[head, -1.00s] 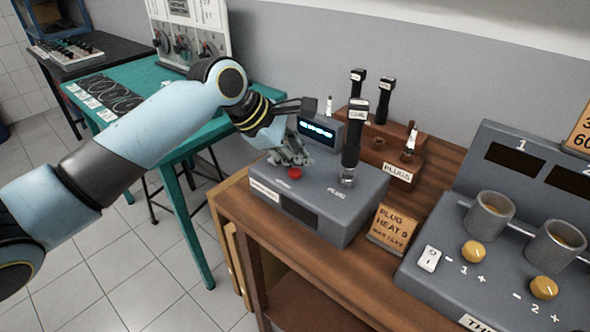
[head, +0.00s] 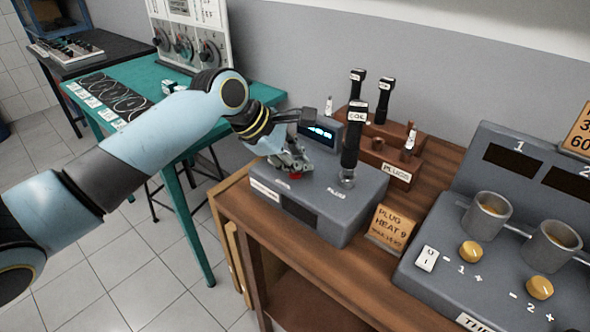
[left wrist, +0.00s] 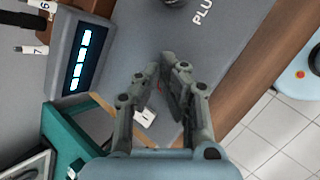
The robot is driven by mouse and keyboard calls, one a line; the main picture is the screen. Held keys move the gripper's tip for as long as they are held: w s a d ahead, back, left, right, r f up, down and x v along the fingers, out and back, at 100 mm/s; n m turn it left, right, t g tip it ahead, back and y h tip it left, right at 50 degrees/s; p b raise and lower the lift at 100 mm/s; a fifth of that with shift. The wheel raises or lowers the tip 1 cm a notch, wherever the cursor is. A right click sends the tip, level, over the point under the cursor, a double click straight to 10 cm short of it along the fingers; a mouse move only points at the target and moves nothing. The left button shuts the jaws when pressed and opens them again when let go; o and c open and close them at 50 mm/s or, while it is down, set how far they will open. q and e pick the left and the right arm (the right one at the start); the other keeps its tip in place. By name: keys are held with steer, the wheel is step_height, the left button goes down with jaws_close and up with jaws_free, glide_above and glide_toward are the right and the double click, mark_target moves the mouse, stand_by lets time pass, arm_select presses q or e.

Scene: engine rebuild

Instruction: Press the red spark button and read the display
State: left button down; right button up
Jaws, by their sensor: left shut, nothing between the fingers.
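The grey spark tester box (head: 345,205) stands on the wooden bench. Its red button (head: 298,177) is mostly hidden under my left gripper (head: 297,166). The gripper is shut and empty, with its fingertips right at the button; I cannot tell whether they press it. In the left wrist view, the shut fingers (left wrist: 172,78) cover all but a sliver of red. The small display (head: 320,133) behind the box is lit cyan, partly hidden by my gripper. In the left wrist view the display (left wrist: 80,60) shows several bright blocks, with no clear digits. My right gripper is out of view.
A black coil (head: 351,140) stands upright on the box, close right of my gripper. A wooden plug rack (head: 398,172) is behind it. A "PLUG HEAT 9" sign (head: 390,228) and a grey two-cup unit (head: 450,265) stand to the right.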

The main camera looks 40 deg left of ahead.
mark_target(298, 173)
arm_select(q)
steer(key=shift+f, duration=0.3)
stand_by(0.5)
steer(key=shift+r+p, duration=0.95)
steer(key=shift+p, duration=0.6)
steer(key=shift+f, duration=0.1)
step_height(298, 173, up, 3)
steer(key=p, duration=0.3)
steer(key=shift+p, duration=0.4)
steer(key=shift+r+p, duration=0.45)
steer(key=shift+r, duration=0.65)
